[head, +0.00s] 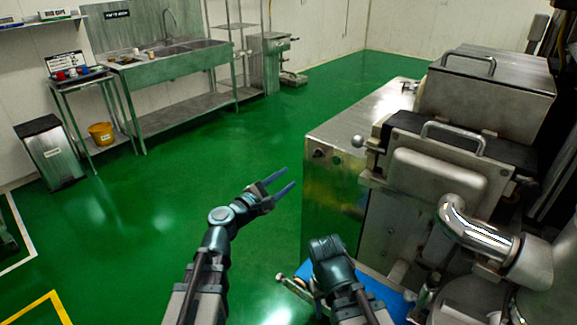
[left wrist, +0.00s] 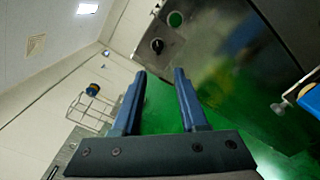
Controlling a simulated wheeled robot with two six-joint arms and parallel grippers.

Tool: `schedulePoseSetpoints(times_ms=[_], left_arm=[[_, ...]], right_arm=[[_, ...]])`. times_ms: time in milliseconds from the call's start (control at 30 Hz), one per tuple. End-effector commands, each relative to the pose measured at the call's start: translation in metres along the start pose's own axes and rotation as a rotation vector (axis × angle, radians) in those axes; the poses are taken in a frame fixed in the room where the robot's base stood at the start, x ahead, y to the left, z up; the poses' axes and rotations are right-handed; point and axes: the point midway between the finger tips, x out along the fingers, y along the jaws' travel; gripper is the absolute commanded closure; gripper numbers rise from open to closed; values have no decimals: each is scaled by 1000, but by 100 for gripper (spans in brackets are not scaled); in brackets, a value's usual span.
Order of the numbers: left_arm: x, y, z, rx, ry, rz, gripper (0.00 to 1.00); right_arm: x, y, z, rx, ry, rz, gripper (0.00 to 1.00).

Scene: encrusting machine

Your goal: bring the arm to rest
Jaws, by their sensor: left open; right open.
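My left gripper (head: 287,178) is open and empty, held over the green floor to the left of the steel machine. Its two blue fingers also show apart in the left wrist view (left wrist: 160,76), with nothing between them. My right arm (head: 331,262) is bent close to the front of the machine; its gripper fingers are hidden. The encrusting machine (head: 440,140) stands at the right, with lids, handles and a curved steel pipe (head: 478,232).
A blue surface (head: 392,299) lies beside my right arm at the machine's foot. A steel sink table (head: 172,66), a small side table (head: 80,82), a bin (head: 52,155) and a yellow bucket (head: 101,133) stand along the far wall. The green floor (head: 150,220) between is clear.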

Motion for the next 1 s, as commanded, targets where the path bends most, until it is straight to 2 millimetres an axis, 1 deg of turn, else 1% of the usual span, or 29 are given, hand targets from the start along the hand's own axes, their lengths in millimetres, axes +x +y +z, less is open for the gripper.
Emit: schedulePoseSetpoints(times_ms=[67,133,167,267,300,400,467,500,567,600,667,700,767,900,967,1000], left_arm=[[0,-10,2,60,-2,-42,57],[-1,-28,2,162,-7,-116,57],[-2,-37,2,216,-10,-157,57],[-10,-75,-3,427,-24,-325,57],[-16,-90,-7,510,-32,-398,57],[-34,-125,-21,707,-53,-585,57],[-48,-143,-32,816,-68,-704,57],[-59,-154,-40,885,-78,-783,57],[-76,-167,-53,982,-95,-907,57],[-89,-175,-61,1040,-107,-988,57],[-108,-183,-74,1117,-124,-1107,57],[-121,-186,-82,1161,-135,-1184,57],[-140,-190,-92,1217,-150,-1294,57],[-181,-189,-112,1312,-183,-1532,57],[-198,-186,-119,1339,-196,-1632,57],[-205,-184,-117,1356,-213,-1682,57]], right_arm=[[0,0,0,0,0,0,50],[0,0,0,0,0,0,50],[0,0,0,0,0,0,50],[0,0,0,0,0,0,50],[0,0,0,0,0,0,50],[0,0,0,0,0,0,50],[0,0,0,0,0,0,50],[0,0,0,0,0,0,50],[0,0,0,0,0,0,50],[0,0,0,0,0,0,50],[0,0,0,0,0,0,50],[0,0,0,0,0,0,50],[0,0,0,0,0,0,50],[0,0,0,0,0,0,50],[0,0,0,0,0,0,50],[-3,0,0,0,0,0,50]])
